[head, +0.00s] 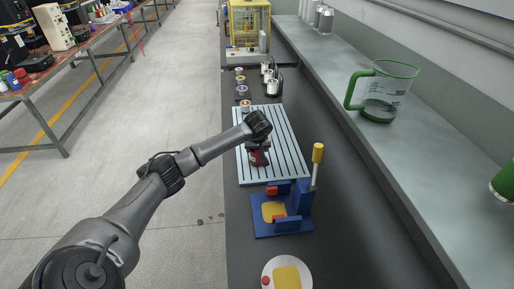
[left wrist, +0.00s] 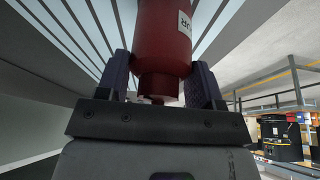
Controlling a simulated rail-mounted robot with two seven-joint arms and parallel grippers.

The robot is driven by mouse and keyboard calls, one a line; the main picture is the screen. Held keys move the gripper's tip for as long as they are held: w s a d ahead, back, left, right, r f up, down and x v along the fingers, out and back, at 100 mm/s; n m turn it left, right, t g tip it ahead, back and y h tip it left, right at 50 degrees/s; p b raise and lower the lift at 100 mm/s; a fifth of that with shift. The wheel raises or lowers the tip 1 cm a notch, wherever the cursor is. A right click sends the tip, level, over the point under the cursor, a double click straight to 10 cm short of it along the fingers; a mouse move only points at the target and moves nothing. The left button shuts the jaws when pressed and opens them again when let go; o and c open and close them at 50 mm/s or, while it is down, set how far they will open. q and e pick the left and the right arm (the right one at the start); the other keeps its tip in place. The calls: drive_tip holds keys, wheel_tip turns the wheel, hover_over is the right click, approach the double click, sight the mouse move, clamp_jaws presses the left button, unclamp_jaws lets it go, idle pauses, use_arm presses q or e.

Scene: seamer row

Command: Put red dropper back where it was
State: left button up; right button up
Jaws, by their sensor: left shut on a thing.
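The red dropper (head: 257,158) shows as a dark red body below my left gripper (head: 258,148), over the near part of the pale slatted rack (head: 290,150). In the left wrist view the red dropper (left wrist: 163,35) has a narrower neck and a white label. My left gripper (left wrist: 162,84) is shut on it, one dark finger on each side of the narrower part. The slats show behind it. I cannot tell whether the dropper touches the rack. My right gripper is not in view.
A blue fixture (head: 299,225) with a yellow-topped lever stands just nearer than the rack. Small jars and cans (head: 272,87) stand beyond the rack. A green-handled pitcher (head: 385,95) stands on the right shelf.

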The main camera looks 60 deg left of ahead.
use_arm(q)
drive_tip(key=o, duration=1)
drive_tip(key=shift+f, duration=0.1)
drive_tip(key=shift+r, duration=0.3)
drive_tip(key=p+v, duration=0.2)
drive_tip(key=v, duration=0.9)
drive_tip(key=shift+s+d+r, duration=0.1)
drive_tip(key=shift+d+r, duration=0.1)
drive_tip(key=shift+r, duration=0.15)
